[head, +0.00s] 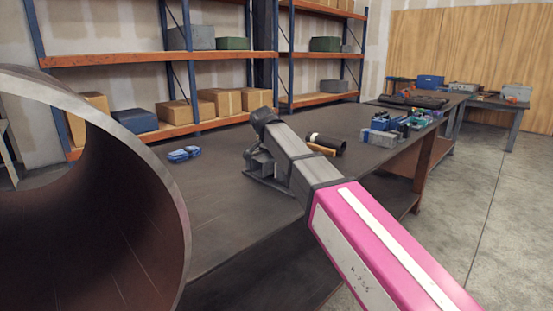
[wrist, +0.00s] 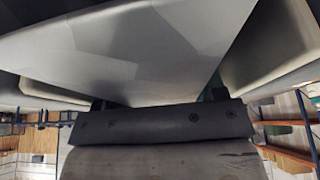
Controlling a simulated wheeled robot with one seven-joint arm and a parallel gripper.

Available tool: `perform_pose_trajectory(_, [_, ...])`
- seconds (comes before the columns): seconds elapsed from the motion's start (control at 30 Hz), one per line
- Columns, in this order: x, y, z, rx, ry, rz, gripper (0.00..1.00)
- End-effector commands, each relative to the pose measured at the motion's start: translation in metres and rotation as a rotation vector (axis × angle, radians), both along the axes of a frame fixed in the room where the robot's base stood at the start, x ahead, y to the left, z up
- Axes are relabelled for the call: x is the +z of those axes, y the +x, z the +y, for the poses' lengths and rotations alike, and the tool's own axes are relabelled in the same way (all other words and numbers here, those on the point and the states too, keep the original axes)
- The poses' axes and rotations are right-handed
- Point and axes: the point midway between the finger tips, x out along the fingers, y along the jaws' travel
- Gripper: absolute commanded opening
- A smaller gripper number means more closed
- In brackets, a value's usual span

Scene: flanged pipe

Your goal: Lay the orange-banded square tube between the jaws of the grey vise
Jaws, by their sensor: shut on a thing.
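The grey vise (head: 262,172) stands on the dark bench, partly behind the end of my arm in the head view. No orange band shows. The head view hides the fingertips, and I cannot tell whether the tube touches the jaws.
A large open pipe (head: 140,200) fills the left foreground. On the bench (head: 225,220) are blue items (head: 184,154), a black cylinder with a pale band (head: 326,143) and a cluster of tools (head: 395,125). Loaded shelves (head: 160,60) stand behind. Bare bench lies left of the vise.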

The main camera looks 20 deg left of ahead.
Motion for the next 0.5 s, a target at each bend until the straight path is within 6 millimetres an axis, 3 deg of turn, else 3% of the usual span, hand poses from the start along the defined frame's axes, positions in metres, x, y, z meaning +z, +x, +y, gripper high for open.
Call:
perform_pose_trajectory(0.03, [0.0004,0.0002,0.0,0.0,0.0,-0.001,0.7])
perform_pose_trajectory(0.1, [0.0004,0.0002,0.0001,0.0,0.0,-0.001,0.93])
perform_pose_trajectory(0.5, [0.0081,-0.0034,0.0012,0.0,-0.001,0.0,0.93])
